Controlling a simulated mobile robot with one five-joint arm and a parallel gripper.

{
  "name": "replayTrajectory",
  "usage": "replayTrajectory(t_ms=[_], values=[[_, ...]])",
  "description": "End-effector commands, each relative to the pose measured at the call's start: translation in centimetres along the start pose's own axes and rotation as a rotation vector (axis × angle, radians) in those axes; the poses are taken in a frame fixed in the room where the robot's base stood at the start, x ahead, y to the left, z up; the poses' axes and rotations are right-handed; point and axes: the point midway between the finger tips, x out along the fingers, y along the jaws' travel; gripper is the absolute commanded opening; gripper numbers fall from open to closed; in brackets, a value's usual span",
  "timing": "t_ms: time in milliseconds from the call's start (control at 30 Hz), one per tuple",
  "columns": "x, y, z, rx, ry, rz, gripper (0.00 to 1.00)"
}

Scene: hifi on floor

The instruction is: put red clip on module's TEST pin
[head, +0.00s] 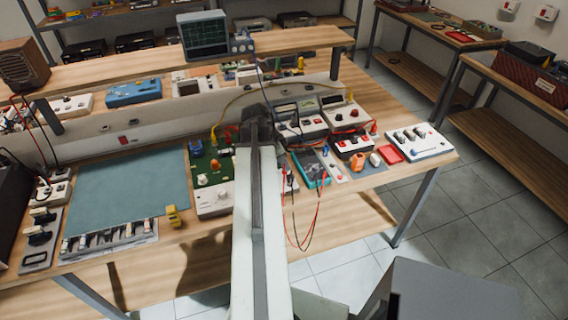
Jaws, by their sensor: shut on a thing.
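My arm reaches away over the bench, and my gripper (256,118) is at its far end, dark grey. The gripper is shut on what looks like the red clip (231,132). Its red shows just left of the jaws, but the fingertips are largely hidden by my arm. A yellow lead (222,112) runs near it.
Meters (345,113) and small boxes crowd the bench right of my arm, with red and black leads (303,240) hanging over the front edge. A white knobbed unit (418,142) stands at the right corner. A blue-green mat (125,195) lies clear at left. A raised shelf (130,72) runs behind.

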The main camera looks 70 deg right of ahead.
Motion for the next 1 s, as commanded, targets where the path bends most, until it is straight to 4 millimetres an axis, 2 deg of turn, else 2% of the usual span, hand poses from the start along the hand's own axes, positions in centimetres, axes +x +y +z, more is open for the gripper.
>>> replayTrajectory(t_ms=[1000], values=[[1.2, 0.0, 0.6, -0.002, 0.000, -0.001, 0.00]])
